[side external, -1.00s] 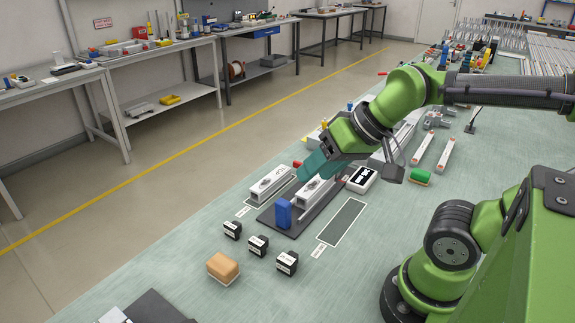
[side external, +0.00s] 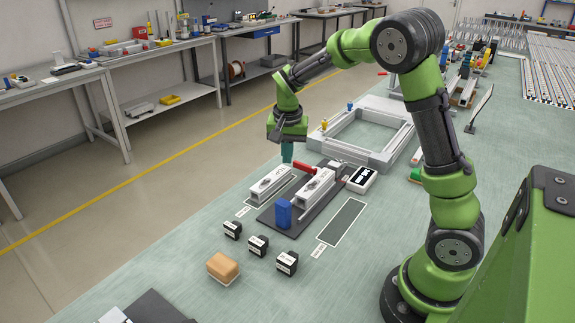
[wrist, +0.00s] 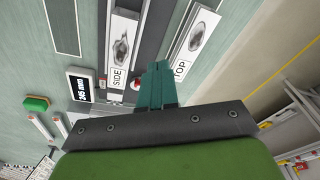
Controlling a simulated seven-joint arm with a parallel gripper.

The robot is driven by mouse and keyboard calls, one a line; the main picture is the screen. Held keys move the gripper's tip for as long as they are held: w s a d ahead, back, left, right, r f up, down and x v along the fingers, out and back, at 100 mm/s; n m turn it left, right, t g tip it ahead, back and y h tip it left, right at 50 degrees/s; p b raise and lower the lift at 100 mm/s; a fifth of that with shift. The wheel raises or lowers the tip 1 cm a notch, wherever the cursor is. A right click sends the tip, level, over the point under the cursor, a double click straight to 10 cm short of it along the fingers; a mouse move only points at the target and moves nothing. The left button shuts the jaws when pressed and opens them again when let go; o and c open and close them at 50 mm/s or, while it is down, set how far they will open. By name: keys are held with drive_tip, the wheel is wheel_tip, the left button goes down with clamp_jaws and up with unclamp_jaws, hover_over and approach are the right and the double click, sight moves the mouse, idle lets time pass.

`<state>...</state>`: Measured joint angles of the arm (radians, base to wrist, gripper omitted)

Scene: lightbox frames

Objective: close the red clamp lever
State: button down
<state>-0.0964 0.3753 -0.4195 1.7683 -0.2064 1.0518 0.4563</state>
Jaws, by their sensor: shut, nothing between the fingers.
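The red clamp lever (side external: 305,167) shows as a short red bar at the far end of the dark fixture plate (side external: 268,217), beside the white aluminium profile on that plate (side external: 316,189). It looks nearly level in the side view; I cannot tell whether it is fully down. My gripper (side external: 287,153) points down with its teal fingers together and empty, just left of and behind the lever. Whether they touch is unclear. In the wrist view my fingers (wrist: 157,75) hide most of the lever, and only a small red part (wrist: 136,84) shows beside them.
A second white profile (side external: 270,182) lies left of the plate. A blue block (side external: 283,213) stands at the plate's near end. A small display (side external: 361,180) sits to the right, and a large grey frame (side external: 357,148) lies behind. Black blocks and a tan block (side external: 223,267) are in front.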

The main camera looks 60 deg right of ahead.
sight(305, 168)
drive_tip(key=w+d+m+g+h, duration=0.1)
drive_tip(key=w+d+m+h, duration=0.2)
drive_tip(key=w+d+m, duration=0.2)
drive_tip(key=shift+w+d+f+m, duration=0.35)
drive_tip(key=shift+d+f+m, duration=0.05)
drive_tip(key=shift+d, duration=0.85)
drive_tip(key=x, duration=1)
drive_tip(key=shift+s, duration=0.15)
